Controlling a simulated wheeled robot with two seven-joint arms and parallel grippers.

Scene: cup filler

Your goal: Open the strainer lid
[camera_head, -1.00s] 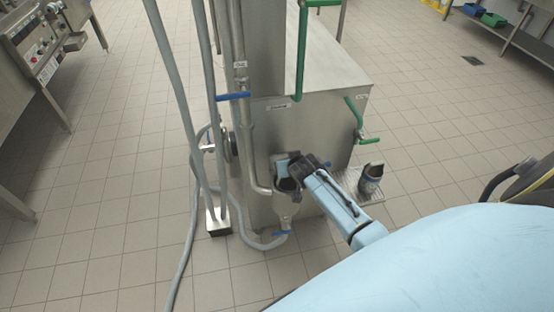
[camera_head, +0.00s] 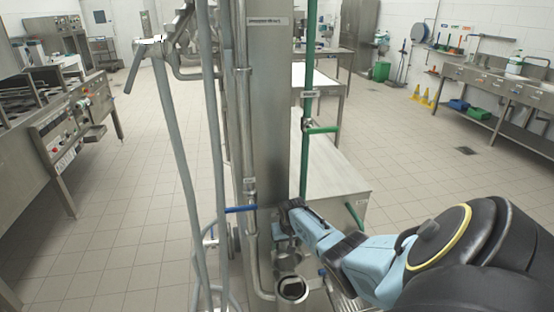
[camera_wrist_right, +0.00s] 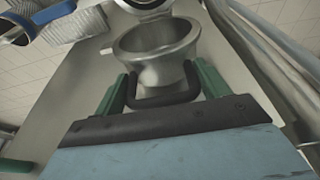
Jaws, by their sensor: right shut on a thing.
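The strainer (camera_head: 292,289) shows in the head view as a round metal cup with an open, dark mouth, low on the front of the steel machine. My right gripper (camera_head: 284,217) is above it, reaching in from the right. In the wrist view, a flared metal bowl (camera_wrist_right: 155,50) with an open rim lies just beyond my right gripper (camera_wrist_right: 163,88). A black U-shaped handle (camera_wrist_right: 165,98) spans between its green fingers, and the gripper is shut on it. I cannot tell the lid apart from the bowl. My left gripper is not in view.
Grey hoses (camera_head: 190,150) hang left of the machine, beside a blue-handled valve (camera_head: 240,209). A green pipe (camera_head: 309,100) rises at the right. A steel box top (camera_head: 335,180) stands behind my right arm. Open tiled floor lies on both sides.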

